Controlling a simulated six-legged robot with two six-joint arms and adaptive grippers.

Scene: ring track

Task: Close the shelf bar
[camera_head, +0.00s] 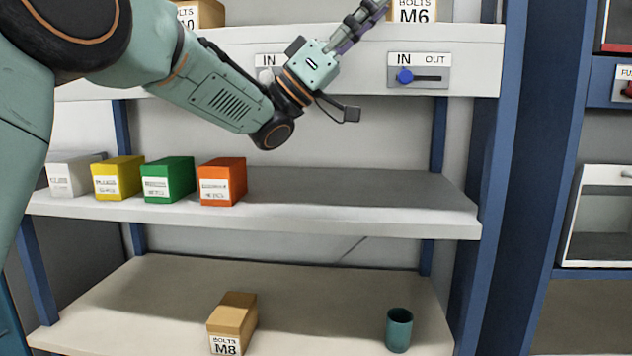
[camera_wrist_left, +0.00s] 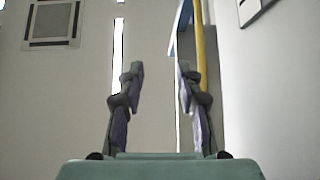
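The shelf's upper white front board (camera_head: 455,50) carries two IN/OUT slide plates. The right plate (camera_head: 437,80) has a blue knob (camera_head: 405,76) at the IN end of its slot. The left plate (camera_head: 264,62) is mostly hidden behind my left wrist, so its knob is not visible. My left gripper (camera_head: 370,14) is raised in front of the board, between the plates, pointing up and right. In the left wrist view its two fingers (camera_wrist_left: 158,80) stand apart with nothing between them. A separate shelf bar cannot be clearly made out. My right gripper is not in view.
White, yellow, green and orange boxes (camera_head: 222,182) stand on the middle shelf (camera_head: 360,200). A BOLTS M8 box (camera_head: 232,322) and a teal cup (camera_head: 399,331) stand on the lower shelf. A BOLTS M6 box (camera_head: 412,10) sits on top. A blue post (camera_head: 497,200) bounds the right.

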